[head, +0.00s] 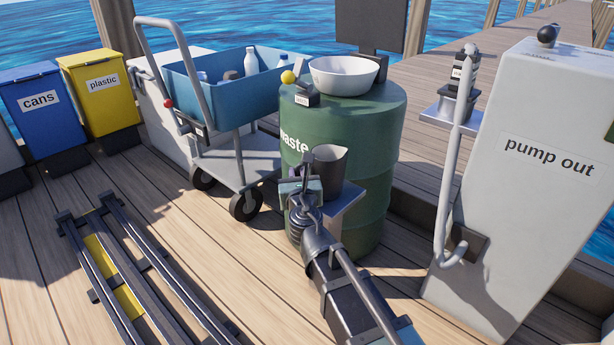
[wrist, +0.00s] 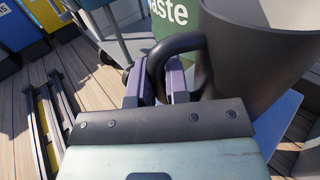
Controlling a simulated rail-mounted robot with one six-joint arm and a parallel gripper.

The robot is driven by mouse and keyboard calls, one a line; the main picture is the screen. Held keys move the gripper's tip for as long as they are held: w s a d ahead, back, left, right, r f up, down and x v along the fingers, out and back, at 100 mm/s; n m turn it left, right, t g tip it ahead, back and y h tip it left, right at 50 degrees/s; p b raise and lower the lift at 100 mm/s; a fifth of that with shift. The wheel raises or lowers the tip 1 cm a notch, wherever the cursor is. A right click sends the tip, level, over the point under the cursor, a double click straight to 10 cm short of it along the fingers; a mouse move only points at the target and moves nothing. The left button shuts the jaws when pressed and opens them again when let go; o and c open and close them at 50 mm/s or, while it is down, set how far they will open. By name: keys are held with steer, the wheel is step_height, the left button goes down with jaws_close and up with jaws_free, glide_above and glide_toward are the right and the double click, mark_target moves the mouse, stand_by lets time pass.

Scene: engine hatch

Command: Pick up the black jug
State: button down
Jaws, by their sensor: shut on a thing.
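The black jug (head: 331,166) is a dark grey, open-topped vessel. It stands upright at a small grey shelf (head: 338,203) on the front of the green waste drum (head: 364,137). My gripper (head: 303,183) is at the jug's left side, shut on its handle. In the wrist view the jug (wrist: 243,62) fills the right side, and its curved black handle (wrist: 178,43) passes between the fingers of my gripper (wrist: 163,84). I cannot tell whether the jug's base touches the shelf, as my arm partly hides it.
A cart with a blue bin (head: 222,90) stands left. The white pump-out post (head: 535,190) and a grey hose (head: 452,160) are right. Rails (head: 140,262) lie on the deck.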

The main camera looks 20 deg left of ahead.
steer(key=shift+r, duration=0.15)
step_height(320, 180, up, 20)
steer(key=p, duration=2)
